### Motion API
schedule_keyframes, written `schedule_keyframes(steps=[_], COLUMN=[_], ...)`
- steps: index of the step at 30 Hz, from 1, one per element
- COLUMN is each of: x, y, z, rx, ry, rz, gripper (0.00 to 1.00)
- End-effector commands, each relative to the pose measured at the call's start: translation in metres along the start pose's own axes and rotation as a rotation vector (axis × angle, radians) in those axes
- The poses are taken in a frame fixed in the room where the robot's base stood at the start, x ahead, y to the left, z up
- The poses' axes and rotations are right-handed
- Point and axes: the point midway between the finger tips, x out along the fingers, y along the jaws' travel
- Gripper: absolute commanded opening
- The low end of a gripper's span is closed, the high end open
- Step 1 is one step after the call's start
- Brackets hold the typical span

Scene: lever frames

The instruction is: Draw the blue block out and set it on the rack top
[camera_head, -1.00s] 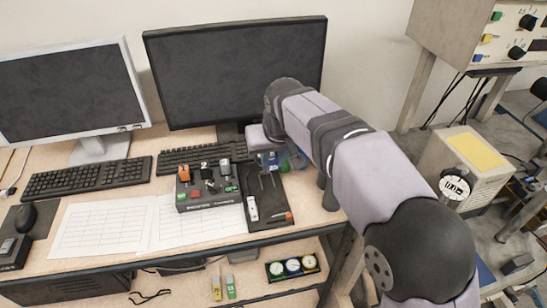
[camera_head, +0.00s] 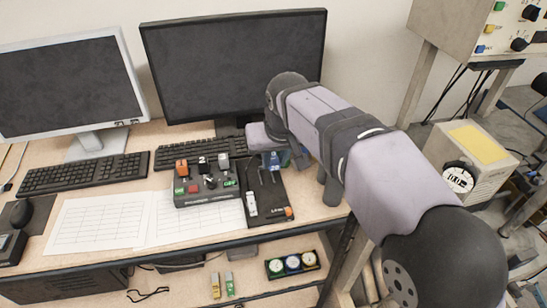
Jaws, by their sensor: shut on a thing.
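The small blue block (camera_head: 274,160) shows at the far end of the black lever plate (camera_head: 277,207), just left of my arm's end. My gripper (camera_head: 279,157) is there, mostly hidden by my own wrist, and is shut on the blue block. The fingers are too small and covered to make out clearly. I cannot tell which surface is the rack top.
A keyboard (camera_head: 193,155) and a dark monitor (camera_head: 235,70) stand behind the box. A white lever handle (camera_head: 251,203) stands up from the black plate. Paper sheets (camera_head: 100,222) lie to the left. A shelf below holds a tray of dials (camera_head: 292,263).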

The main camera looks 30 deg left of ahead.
Motion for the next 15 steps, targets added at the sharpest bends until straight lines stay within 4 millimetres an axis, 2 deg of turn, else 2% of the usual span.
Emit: schedule_keyframes(steps=[15], x=[-0.0059], y=[-0.0001], z=[-0.0022], rx=[0.000], ry=[0.002], rz=[0.000], gripper=[0.00])
